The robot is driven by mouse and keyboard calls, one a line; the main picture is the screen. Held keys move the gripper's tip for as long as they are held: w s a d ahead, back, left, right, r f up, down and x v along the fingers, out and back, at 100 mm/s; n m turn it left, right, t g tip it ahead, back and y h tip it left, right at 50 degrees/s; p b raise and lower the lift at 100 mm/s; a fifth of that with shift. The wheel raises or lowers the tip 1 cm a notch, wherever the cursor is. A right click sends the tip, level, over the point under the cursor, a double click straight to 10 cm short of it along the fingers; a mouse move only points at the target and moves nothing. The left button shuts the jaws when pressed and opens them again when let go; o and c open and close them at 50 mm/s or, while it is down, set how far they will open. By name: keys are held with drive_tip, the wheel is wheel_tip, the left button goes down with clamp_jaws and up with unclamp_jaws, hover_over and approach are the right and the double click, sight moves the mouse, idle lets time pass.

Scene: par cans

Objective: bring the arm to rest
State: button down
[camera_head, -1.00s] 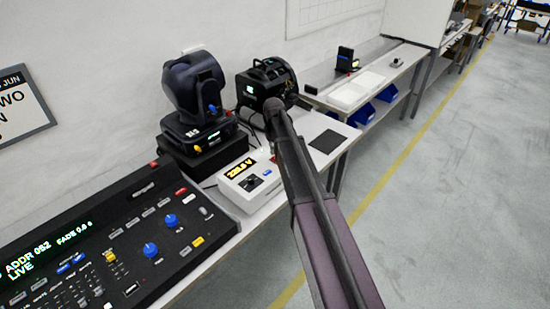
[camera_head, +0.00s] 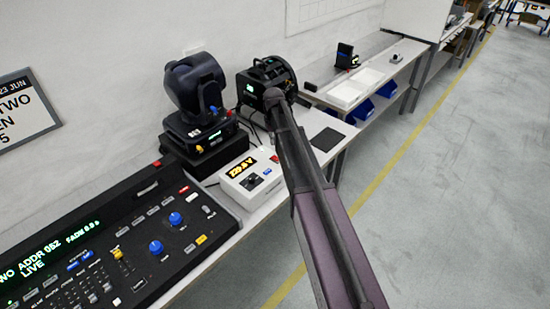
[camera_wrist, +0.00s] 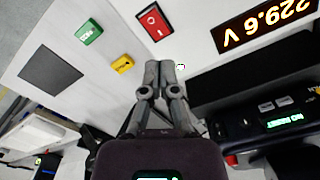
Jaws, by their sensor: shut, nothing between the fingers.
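My gripper shows in the wrist view (camera_wrist: 165,72), with its two grey fingertips together and nothing between them. It hangs over the white bench top, close to a small yellow block (camera_wrist: 123,65) and a red rocker switch (camera_wrist: 154,22); I see no contact. In the head view my arm (camera_head: 325,215) reaches from the bottom right up toward the bench, and my gripper is hidden behind the arm's end.
A lighting console (camera_head: 120,235), a meter box (camera_head: 252,175), a moving-head light (camera_head: 197,90) and a black par can (camera_head: 265,82) stand along the bench. A green block (camera_wrist: 89,31) and a dark pad (camera_wrist: 50,76) lie nearby. The floor (camera_head: 450,190) at right is clear.

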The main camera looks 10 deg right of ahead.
drive_tip(key=s+m, duration=0.1)
drive_tip(key=s, duration=2.8)
drive_tip(key=shift+a, duration=0.2)
idle(0.5)
